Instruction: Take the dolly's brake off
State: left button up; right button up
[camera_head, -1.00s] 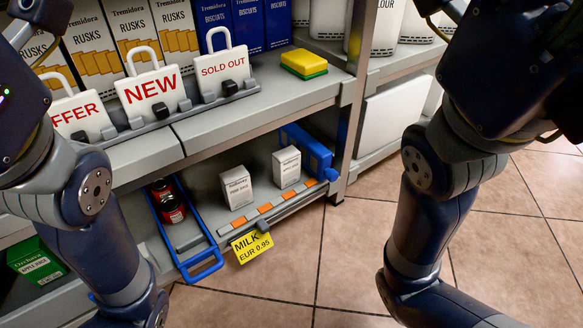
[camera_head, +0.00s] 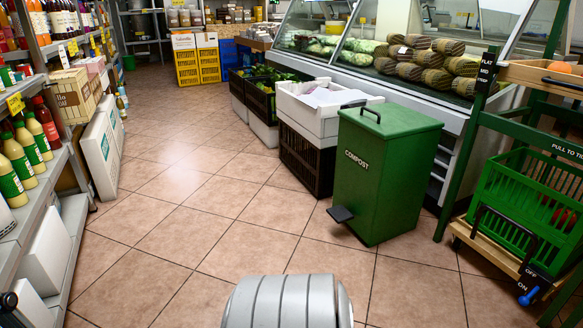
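At the right edge, a low wooden platform (camera_head: 487,250), which looks like the dolly, bears a green slatted crate (camera_head: 510,208) with a black handle. At its front right corner is a small lever with a blue knob (camera_head: 529,297), beside marks reading OFF and ON. The knob points down and to the left; I cannot tell surely which mark it is set to. The platform's wheels are not clear, and its right part is cut off. Neither of my grippers is in view.
A green compost bin (camera_head: 385,175) with a pedal stands left of the dolly. White and black crates (camera_head: 310,150) line the counter behind it. Shelves with bottles (camera_head: 25,150) run along the left. The tiled floor (camera_head: 190,210) between is open.

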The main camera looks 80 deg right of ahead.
aim_at(523, 301)
jog(key=z, duration=3.7)
